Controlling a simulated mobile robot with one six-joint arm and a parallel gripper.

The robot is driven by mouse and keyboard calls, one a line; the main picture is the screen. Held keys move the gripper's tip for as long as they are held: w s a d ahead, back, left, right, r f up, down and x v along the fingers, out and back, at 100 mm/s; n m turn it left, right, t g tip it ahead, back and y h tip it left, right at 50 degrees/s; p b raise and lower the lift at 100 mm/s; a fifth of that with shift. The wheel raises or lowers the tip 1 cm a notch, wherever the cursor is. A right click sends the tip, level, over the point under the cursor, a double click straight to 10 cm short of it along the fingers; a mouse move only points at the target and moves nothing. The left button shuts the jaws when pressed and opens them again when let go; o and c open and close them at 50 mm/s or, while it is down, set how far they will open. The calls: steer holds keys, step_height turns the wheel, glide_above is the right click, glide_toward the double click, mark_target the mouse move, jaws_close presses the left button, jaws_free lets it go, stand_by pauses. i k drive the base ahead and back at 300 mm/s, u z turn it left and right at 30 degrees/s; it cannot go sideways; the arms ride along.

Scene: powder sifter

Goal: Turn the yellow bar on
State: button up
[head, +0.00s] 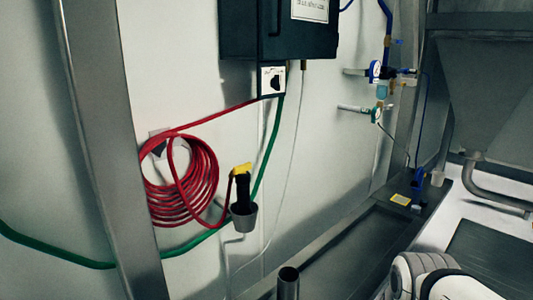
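No clear yellow bar shows in the head view. A small yellow piece (242,169) sits on top of a black handle-like object (243,190), which stands upright in a grey cup (244,216) near the wall. A second yellow patch (401,199) lies on the dark ledge at the right. I cannot tell which of these is the bar, or whether it is on. A white and grey rounded part of my arm shows at the bottom right. My gripper is out of view.
A coiled red hose (184,190) hangs on the wall, with a green cable (268,150) running behind. A dark box (278,28) is mounted above. A metal post (110,150) stands at left. Blue-capped gauges (376,72) and a hopper (485,85) are at right.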

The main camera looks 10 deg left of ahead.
mark_target(241, 169)
steer(key=u, duration=0.4)
steer(key=i, duration=0.9)
steer(key=u, duration=0.6)
